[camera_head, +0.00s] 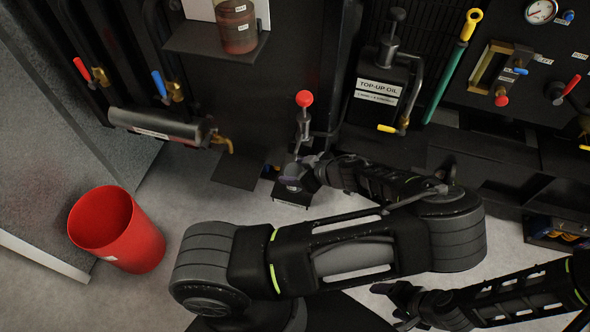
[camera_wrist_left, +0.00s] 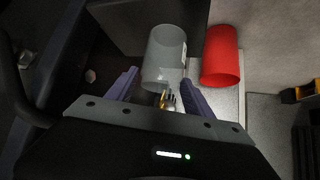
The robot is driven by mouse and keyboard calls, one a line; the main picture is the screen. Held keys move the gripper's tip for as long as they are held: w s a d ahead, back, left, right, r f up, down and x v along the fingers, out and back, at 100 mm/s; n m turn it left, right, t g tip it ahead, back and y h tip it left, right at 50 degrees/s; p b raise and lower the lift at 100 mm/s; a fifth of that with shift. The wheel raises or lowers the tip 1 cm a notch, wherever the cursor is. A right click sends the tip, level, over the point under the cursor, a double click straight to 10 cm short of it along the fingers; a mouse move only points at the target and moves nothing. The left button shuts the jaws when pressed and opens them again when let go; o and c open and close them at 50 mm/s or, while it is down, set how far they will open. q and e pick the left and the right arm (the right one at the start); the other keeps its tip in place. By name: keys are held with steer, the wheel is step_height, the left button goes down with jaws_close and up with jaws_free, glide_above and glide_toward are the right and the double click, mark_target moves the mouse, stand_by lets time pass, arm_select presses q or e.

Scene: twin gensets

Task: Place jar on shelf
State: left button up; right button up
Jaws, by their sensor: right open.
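A brownish-red jar (camera_head: 237,28) with white labels stands upright on a small black shelf (camera_head: 190,42) at the top of the head view. My left gripper (camera_head: 296,174) is well below and to the right of the jar, in front of the red-knobbed lever. In the left wrist view its purple fingers (camera_wrist_left: 160,88) are apart, with nothing seen held between them. My right gripper (camera_head: 397,303) is low in the head view, apart from the jar and the shelf, and is open.
A grey cylinder (camera_head: 152,124) with a brass tap lies at the left; it also shows beyond my left fingers (camera_wrist_left: 163,55). A red bin (camera_head: 120,232) stands on the floor. A red-knobbed lever (camera_head: 304,110) and a top-up oil can (camera_head: 378,92) stand nearby.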

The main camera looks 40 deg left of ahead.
arm_select(q)
steer(key=shift+o, duration=0.9)
steer(key=shift+r, duration=0.1)
steer(key=shift+d+r, duration=0.1)
steer(key=shift+d, duration=0.05)
steer(key=b+v, duration=0.1)
steer(key=v, duration=1)
steer(key=shift+d+r, duration=0.2)
steer(key=shift+d, duration=0.05)
steer(key=shift+s, duration=0.1)
